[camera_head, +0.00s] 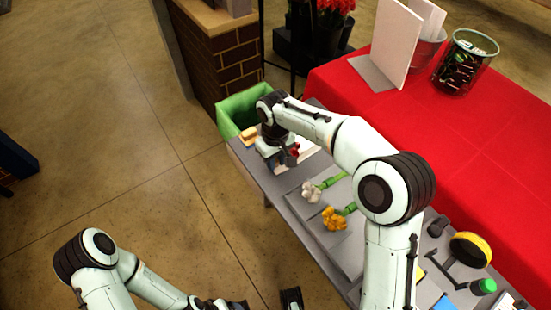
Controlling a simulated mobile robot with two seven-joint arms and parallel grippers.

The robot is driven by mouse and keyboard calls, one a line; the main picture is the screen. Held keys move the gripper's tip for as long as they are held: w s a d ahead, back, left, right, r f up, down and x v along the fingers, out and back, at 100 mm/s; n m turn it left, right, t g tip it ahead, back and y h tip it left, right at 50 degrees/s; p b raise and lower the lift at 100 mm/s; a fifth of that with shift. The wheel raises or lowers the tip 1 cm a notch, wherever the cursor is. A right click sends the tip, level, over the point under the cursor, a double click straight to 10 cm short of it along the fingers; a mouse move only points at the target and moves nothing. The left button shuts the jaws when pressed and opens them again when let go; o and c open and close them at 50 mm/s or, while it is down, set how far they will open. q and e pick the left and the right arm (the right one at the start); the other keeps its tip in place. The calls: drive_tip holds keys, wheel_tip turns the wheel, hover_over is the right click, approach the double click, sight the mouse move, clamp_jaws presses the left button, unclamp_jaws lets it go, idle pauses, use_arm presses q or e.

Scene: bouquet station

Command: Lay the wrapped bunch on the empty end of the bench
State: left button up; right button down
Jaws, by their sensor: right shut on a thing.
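My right gripper (290,160) is at the far end of the grey bench (345,254), shut on the wrapped bunch (309,150). The bunch shows as pale wrapping with a bit of red beside the fingers. My gripper and forearm hide much of it, and I cannot tell whether it touches the bench top. My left gripper (270,301) is low at the bottom edge, off the bench, partly cut off by the frame.
A white flower (312,192) and an orange flower (334,219) lie mid-bench. A green-lined bin (238,106) stands beyond the far end. A tape roll (470,249) and green-capped item (484,286) sit at the near end. A red-covered table (480,140) runs alongside.

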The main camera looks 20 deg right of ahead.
drive_tip(key=shift+f, duration=0.1)
idle(0.3)
drive_tip(key=shift+c, duration=2.4)
unclamp_jaws()
use_arm(q)
drive_tip(key=shift+r, duration=0.1)
wheel_tip(320, 180, up, 6)
drive_tip(key=w+p, duration=0.2)
drive_tip(key=p, duration=0.3)
drive_tip(key=shift+w+f, duration=0.2)
drive_tip(key=shift+w, duration=0.05)
use_arm(e)
drive_tip(key=shift+r, duration=3.55)
use_arm(q)
drive_tip(key=shift+r, duration=0.1)
